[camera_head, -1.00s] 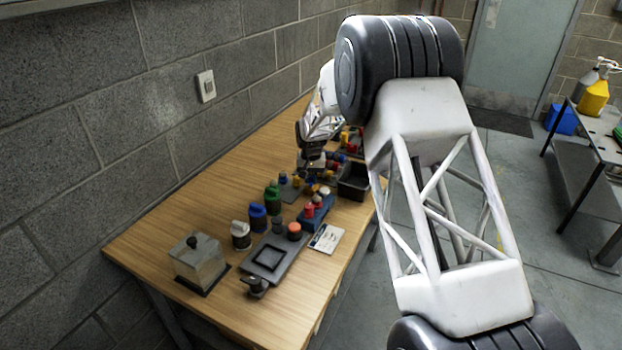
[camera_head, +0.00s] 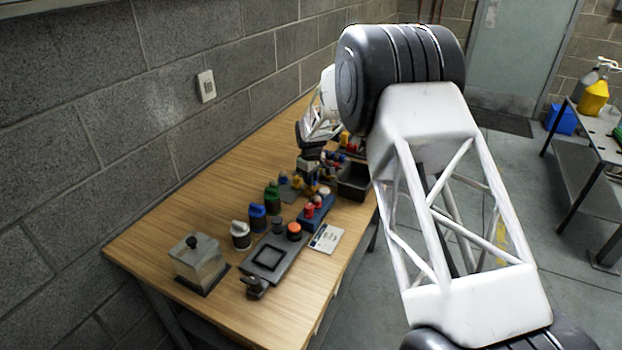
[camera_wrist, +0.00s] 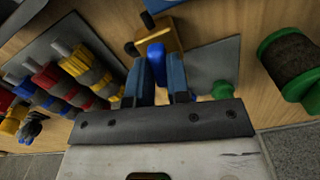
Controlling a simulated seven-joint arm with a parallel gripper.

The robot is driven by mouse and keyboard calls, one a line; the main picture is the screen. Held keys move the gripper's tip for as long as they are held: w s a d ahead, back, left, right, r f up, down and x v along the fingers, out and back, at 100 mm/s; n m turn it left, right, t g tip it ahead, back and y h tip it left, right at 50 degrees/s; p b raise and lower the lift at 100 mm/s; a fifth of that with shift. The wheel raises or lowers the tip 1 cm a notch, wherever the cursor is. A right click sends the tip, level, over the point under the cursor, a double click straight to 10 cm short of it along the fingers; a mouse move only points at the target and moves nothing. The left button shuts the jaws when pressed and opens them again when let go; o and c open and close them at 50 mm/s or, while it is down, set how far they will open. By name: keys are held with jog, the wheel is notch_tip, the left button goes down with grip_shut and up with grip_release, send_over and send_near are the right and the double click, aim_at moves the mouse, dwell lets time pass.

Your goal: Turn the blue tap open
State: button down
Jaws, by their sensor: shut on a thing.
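The blue tap handle (camera_wrist: 157,64) stands upright in the wrist view, in front of a brass-coloured tap body (camera_wrist: 165,36). The fingers of my gripper (camera_wrist: 159,80) lie on either side of the blue handle and are shut on it. In the head view my gripper (camera_head: 308,172) is low over the far part of the table, among small coloured parts. I cannot make out the blue tap for certain there, and the fingertips are hard to see.
A green handle (camera_wrist: 222,89) is close on the right, with a green-ended spool-like object (camera_wrist: 292,62) beyond. Several red, yellow and blue fittings (camera_wrist: 75,75) stand on a grey plate at left. A dark bin (camera_head: 354,180) is right of my gripper.

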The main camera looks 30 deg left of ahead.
jog(key=shift+r+n, duration=0.1)
jog(key=shift+n, duration=1.2)
jog(key=c, duration=1.1)
grip_release()
jog(key=shift+r, duration=3.85)
jog(key=shift+d+r, duration=0.1)
